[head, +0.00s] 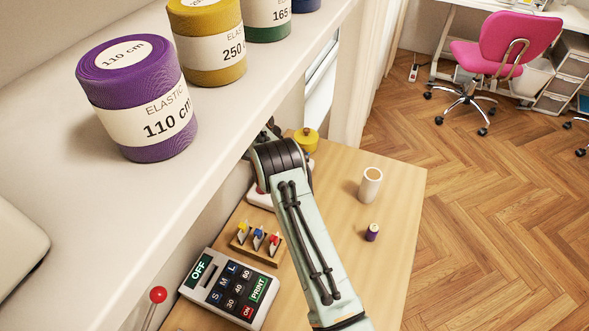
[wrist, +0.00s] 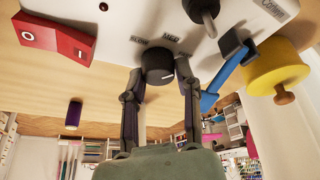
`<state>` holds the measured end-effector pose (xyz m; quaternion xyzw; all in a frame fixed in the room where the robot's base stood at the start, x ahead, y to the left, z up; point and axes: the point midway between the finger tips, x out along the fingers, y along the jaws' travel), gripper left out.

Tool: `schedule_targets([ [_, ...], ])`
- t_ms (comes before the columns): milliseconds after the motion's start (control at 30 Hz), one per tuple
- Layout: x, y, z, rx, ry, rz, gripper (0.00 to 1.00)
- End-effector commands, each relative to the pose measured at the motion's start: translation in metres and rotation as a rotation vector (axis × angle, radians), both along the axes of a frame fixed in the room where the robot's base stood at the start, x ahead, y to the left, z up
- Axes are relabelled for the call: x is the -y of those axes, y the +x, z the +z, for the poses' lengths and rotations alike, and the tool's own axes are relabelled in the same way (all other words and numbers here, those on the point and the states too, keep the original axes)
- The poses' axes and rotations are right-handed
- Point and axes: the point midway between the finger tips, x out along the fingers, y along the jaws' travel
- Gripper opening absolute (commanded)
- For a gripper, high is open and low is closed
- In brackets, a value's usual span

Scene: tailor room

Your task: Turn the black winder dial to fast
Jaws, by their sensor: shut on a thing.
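The black winder dial (wrist: 157,65) sits on the white machine panel in the wrist view. Printed labels SLOW and MED stand beside it, and a third small label to their right is too small to read surely. My gripper (wrist: 158,80) has one finger on each side of the dial and is shut on it. A faint pale line shows on the dial, but I cannot tell which label it points to. In the head view my arm hides the dial and the gripper.
Near the dial are a red rocker switch (wrist: 55,38), a dark lever knob (wrist: 203,14), a blue lever (wrist: 222,82) and a yellow spool (wrist: 278,68). In the head view, a keypad (head: 228,288), a white cup (head: 370,184) and a purple spool (head: 372,232) stand on the table.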

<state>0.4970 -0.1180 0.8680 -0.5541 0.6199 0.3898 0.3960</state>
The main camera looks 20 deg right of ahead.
Motion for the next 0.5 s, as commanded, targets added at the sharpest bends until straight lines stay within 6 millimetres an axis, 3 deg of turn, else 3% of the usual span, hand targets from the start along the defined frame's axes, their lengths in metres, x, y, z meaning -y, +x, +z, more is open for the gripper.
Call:
schedule_targets([
  [500,-0.0013,-0.0003,-0.0016,-0.003,0.003,-0.099,0.0],
])
